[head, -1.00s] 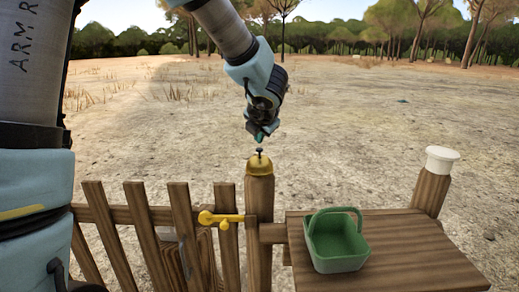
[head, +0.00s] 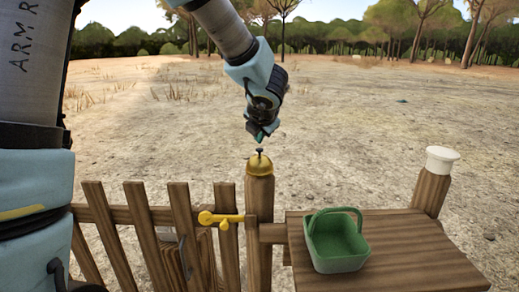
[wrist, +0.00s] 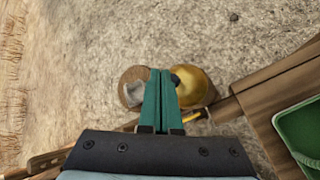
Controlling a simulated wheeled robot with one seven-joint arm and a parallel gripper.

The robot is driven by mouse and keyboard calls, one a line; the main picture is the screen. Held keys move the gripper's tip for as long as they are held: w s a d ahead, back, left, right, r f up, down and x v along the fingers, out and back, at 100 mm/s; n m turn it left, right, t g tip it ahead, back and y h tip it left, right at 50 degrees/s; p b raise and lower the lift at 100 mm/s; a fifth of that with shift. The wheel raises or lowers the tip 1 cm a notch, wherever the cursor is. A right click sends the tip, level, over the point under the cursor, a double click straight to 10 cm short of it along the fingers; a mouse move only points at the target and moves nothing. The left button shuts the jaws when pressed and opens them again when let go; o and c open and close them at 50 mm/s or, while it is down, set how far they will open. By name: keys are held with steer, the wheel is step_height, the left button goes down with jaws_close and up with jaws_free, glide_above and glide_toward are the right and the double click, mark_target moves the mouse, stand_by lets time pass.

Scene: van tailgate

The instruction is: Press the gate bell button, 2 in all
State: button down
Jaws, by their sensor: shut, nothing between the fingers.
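The gate bell (head: 259,166) is a yellow dome with a small dark button (head: 259,151) on top. It sits on a wooden gate post (head: 259,220) in the head view. My gripper (head: 259,138) is shut and empty, pointing down just above the button, with a small gap seeming to show between them. In the wrist view the green fingertips (wrist: 160,75) are together, and the yellow bell (wrist: 193,86) lies just right of them, with its dark button (wrist: 175,79) close beside the tips. The fingers hide part of the post top.
A wooden picket gate (head: 150,235) with a yellow latch (head: 220,218) stands left of the post. A wooden shelf (head: 425,255) on the right bears a green basket (head: 338,258). A post with a white cap (head: 442,158) stands behind it. Open dirt ground lies beyond.

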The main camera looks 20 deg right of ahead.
steer(key=shift+f, duration=0.15)
steer(key=shift+f+b, duration=0.25)
steer(key=shift+b, duration=0.05)
steer(key=shift+f+b, duration=0.5)
steer(key=shift+f, duration=0.1)
stand_by(0.9)
steer(key=shift+r, duration=0.15)
steer(key=shift+r+p, duration=0.9)
steer(key=shift+p, duration=0.15)
steer(key=shift+r, duration=0.1)
step_height(320, 180, up, 5)
steer(key=p, duration=0.5)
stand_by(0.3)
